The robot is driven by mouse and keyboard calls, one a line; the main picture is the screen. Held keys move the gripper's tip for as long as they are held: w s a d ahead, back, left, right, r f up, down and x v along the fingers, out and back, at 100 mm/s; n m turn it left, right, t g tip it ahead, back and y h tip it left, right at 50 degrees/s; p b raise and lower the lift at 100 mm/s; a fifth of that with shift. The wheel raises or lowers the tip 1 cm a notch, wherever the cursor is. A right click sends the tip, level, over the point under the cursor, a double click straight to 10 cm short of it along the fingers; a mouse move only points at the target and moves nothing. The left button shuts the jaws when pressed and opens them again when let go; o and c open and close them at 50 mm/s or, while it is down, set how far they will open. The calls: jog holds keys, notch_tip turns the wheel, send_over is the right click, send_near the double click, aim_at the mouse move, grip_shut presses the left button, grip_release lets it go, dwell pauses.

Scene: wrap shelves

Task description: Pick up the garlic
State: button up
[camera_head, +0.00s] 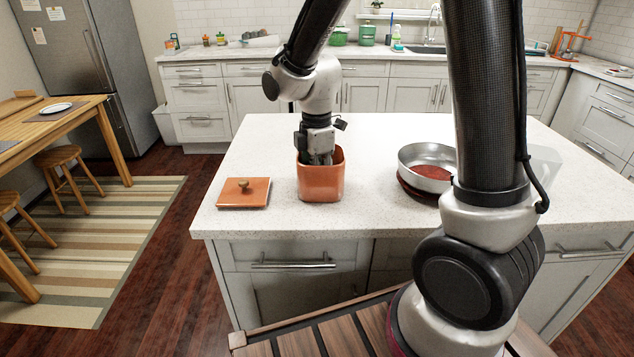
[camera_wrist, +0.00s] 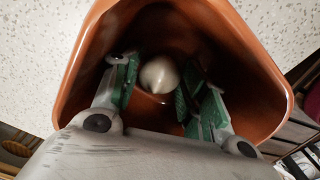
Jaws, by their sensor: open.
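The garlic (camera_wrist: 159,76) is a whitish bulb with a pointed tip. It lies deep inside an orange-brown square canister (camera_head: 321,183), whose inner wall and rim also show in the wrist view (camera_wrist: 75,75). In the head view the canister walls hide the garlic. My gripper (camera_wrist: 158,88) is open and reaches down into the canister. Its green-padded fingers stand on either side of the garlic, and I cannot tell whether they touch it. In the head view the gripper (camera_head: 320,157) enters the canister from above, with its fingertips hidden.
The canister's flat lid (camera_head: 240,194), with a round knob, lies to the left on the white speckled island counter (camera_head: 385,222). The counter between canister and pan is clear.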

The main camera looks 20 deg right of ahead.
jog(key=c, duration=0.6)
jog(key=shift+c, duration=0.2)
